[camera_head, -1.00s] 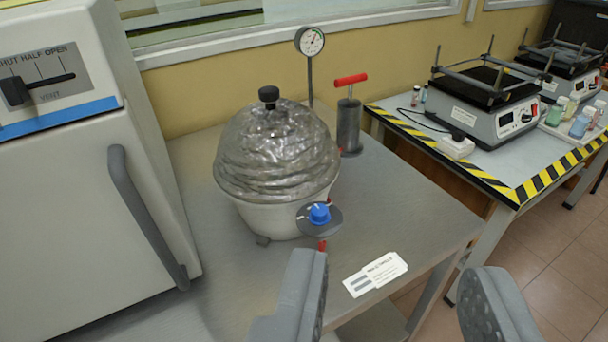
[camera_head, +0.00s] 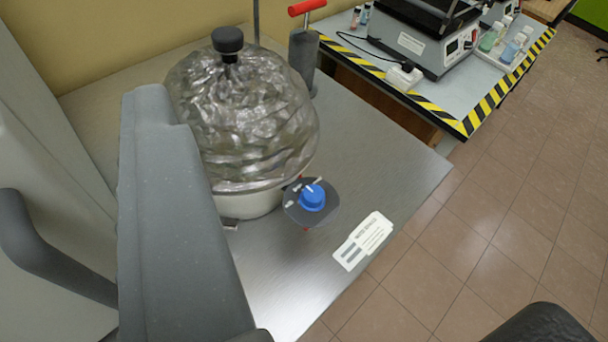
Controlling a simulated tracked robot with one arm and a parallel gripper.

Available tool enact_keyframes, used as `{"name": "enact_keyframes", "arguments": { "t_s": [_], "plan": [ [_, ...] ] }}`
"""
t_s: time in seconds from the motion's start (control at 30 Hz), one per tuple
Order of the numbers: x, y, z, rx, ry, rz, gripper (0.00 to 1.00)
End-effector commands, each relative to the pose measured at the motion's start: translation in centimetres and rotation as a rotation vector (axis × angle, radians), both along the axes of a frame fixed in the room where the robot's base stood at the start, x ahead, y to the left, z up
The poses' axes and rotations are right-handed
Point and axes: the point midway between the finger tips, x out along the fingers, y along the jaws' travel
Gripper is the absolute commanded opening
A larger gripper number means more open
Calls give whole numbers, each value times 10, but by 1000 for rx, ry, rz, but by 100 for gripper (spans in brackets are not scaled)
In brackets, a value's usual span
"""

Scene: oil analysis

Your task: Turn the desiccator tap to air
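The desiccator (camera_head: 245,120) stands on the metal bench, with a crinkled, see-through dome, a black knob on top and a white base. Its tap (camera_head: 312,198) is a blue knob on a dark plate at the front right of the base. A pale pointer mark shows on the knob, but I cannot read which label it faces. My gripper (camera_head: 355,330) is open and empty. Its left finger is large in front of the desiccator's left side, and its right finger shows only at the bottom right corner. The tap is seen between them, apart from both.
A hand pump (camera_head: 303,62) with a red handle stands behind the desiccator. A white label card (camera_head: 363,241) lies near the bench's right edge. A white cabinet with a dark handle (camera_head: 50,250) is close on the left. A striped-edge table (camera_head: 437,115) holds equipment and bottles.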

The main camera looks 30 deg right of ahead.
Motion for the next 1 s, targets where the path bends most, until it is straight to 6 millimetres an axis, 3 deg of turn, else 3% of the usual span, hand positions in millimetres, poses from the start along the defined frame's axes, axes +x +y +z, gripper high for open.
{"name": "enact_keyframes", "arguments": {
  "t_s": [0.17,0.27,0.43,0.7,1.0],
  "plan": [
    [6,-3,4,24,20,-21,49],
    [19,-4,8,76,63,-73,49],
    [52,-23,9,239,180,-213,49],
    [96,-59,-5,522,352,-486,49],
    [128,-100,-34,827,507,-826,49]
  ]
}}
